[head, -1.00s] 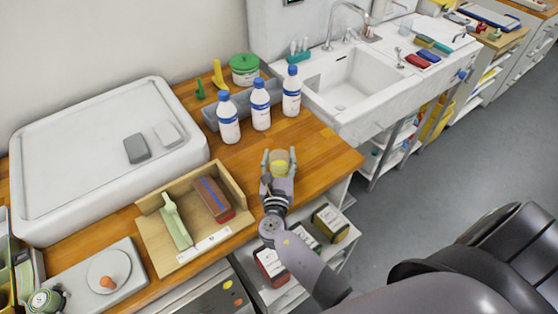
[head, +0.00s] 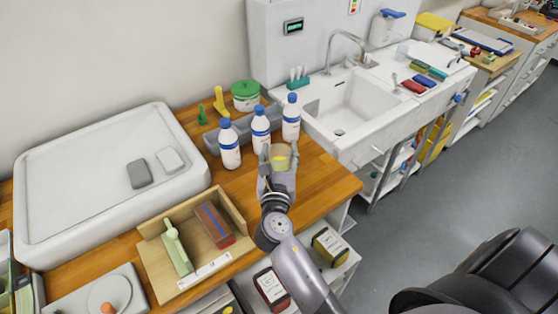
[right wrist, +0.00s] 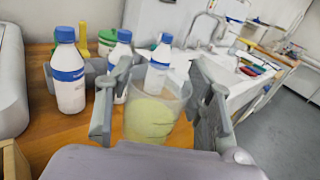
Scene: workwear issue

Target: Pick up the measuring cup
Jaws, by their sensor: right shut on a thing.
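The measuring cup (right wrist: 152,112) is a clear cup with pale yellow-green contents, upright between the fingers of my right gripper in the right wrist view. It also shows in the head view as a small yellowish cup (head: 281,158). My right gripper (head: 279,160) is shut on it, one finger on each side, over the front right part of the wooden counter. In the right wrist view, the gripper (right wrist: 158,105) frames the cup. Whether the cup's base touches the counter is hidden. My left gripper is not in view.
Several white bottles with blue caps (head: 229,145) stand just behind and left of the cup, before a grey bin (head: 212,140). A green-lidded tub (head: 246,95) is behind. A wooden tray (head: 158,262) lies front left. The sink (head: 345,105) is right.

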